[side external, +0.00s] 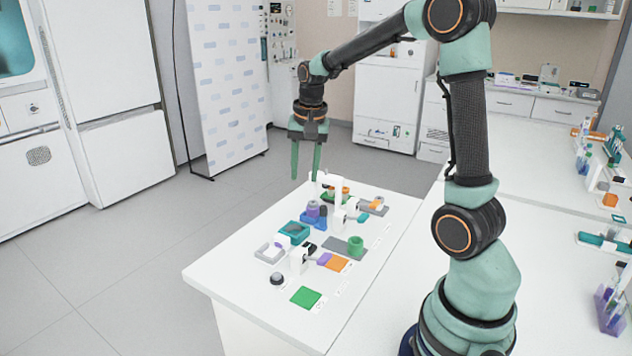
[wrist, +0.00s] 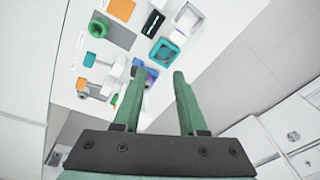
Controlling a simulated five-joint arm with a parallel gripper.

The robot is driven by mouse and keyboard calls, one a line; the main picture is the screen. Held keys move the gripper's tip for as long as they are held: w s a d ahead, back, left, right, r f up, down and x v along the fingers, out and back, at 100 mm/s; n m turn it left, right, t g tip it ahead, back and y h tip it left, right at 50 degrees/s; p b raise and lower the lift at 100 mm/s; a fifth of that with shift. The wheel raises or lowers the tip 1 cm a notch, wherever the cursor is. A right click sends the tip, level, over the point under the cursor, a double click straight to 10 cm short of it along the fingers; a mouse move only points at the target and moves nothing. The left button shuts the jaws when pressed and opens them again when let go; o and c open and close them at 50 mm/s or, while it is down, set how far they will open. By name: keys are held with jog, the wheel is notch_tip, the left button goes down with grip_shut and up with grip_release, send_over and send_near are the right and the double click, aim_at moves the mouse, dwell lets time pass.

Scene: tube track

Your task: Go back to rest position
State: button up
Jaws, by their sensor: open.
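My gripper (side external: 306,172) has two green fingers. It hangs fingers-down above the far end of the white table, with nothing between the fingers. In the wrist view the fingers (wrist: 155,85) are spread apart and empty. The objects on the table stand below and in front of it. My arm reaches from the right side over the table.
The white table (side external: 225,274) holds a green square (side external: 306,297), a green ring-like piece (side external: 355,245), an orange square (side external: 337,264), a teal tray (side external: 294,231) and a blue holder (side external: 314,224) with purple pieces. A white bench (side external: 555,185) stands at right. Air around the gripper is free.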

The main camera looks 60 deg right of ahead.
jog(key=s+a+r+n+t, duration=0.2)
jog(key=s+a+n, duration=0.3)
jog(key=a, duration=0.3)
jog(key=s+a+r+n+t, duration=0.2)
jog(key=s+a+r+n, duration=0.1)
jog(key=s+a+n, duration=0.2)
jog(key=a+n, duration=0.2)
jog(key=a, duration=0.1)
jog(key=shift+s+y, duration=0.3)
